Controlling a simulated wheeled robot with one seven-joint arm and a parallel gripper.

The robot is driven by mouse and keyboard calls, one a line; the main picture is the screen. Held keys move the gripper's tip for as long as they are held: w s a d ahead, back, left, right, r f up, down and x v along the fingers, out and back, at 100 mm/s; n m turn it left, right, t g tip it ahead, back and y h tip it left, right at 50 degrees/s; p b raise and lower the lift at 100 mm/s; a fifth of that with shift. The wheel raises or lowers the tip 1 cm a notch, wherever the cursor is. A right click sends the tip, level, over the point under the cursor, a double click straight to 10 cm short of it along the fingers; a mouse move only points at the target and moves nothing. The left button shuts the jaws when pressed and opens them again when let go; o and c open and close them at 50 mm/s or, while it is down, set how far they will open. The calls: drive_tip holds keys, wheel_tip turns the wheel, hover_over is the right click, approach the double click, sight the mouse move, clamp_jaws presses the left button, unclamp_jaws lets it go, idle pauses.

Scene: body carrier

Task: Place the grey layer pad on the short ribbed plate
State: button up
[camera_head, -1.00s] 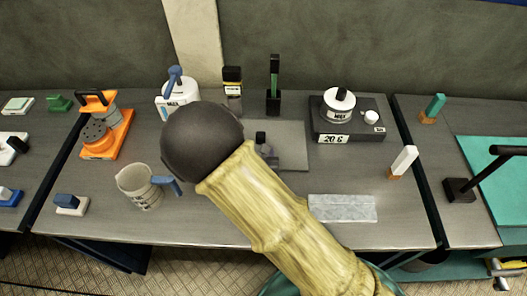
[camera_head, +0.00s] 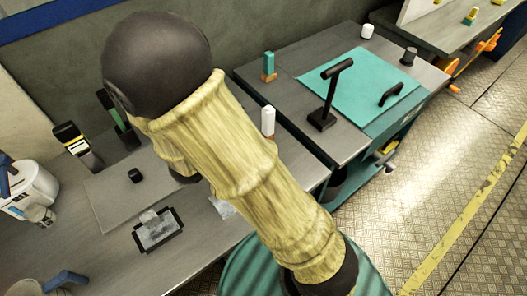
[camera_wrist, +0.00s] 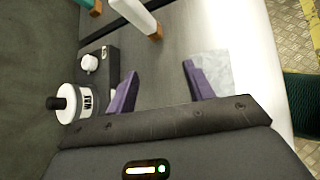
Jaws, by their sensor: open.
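My gripper (camera_wrist: 160,68) shows two purple fingers spread apart in the wrist view, with bare bench between them. A pale, marbled flat plate (camera_wrist: 215,72) lies on the bench by the right finger; touching cannot be judged. In the head view my arm hides most of this plate (camera_head: 222,208) and the gripper. A flat grey panel (camera_head: 108,200) with a small black knob lies on the bench at left. A small black-framed plate (camera_head: 158,232) with a pale grey face lies in front of it. Ribs are too small to tell, so I cannot tell which is the layer pad or ribbed plate.
A black scale (camera_wrist: 104,58) with a white jar (camera_wrist: 88,101) stands left in the wrist view. An upright white block (camera_head: 268,121) stands near the bench edge. Open floor lies right.

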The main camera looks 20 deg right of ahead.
drive_tip(key=s+d+r+m+g+y, duration=0.3)
drive_tip(key=s+d+r+m+y, duration=0.2)
drive_tip(key=m, duration=1.6)
drive_tip(key=s+r+y, duration=0.1)
drive_tip(key=s+y, duration=0.1)
drive_tip(key=shift+s+g+y, duration=0.3)
drive_tip(key=shift+s+y, duration=0.05)
drive_tip(key=shift+y, duration=0.05)
drive_tip(key=shift+o, duration=0.5)
drive_tip(key=shift+d, duration=0.1)
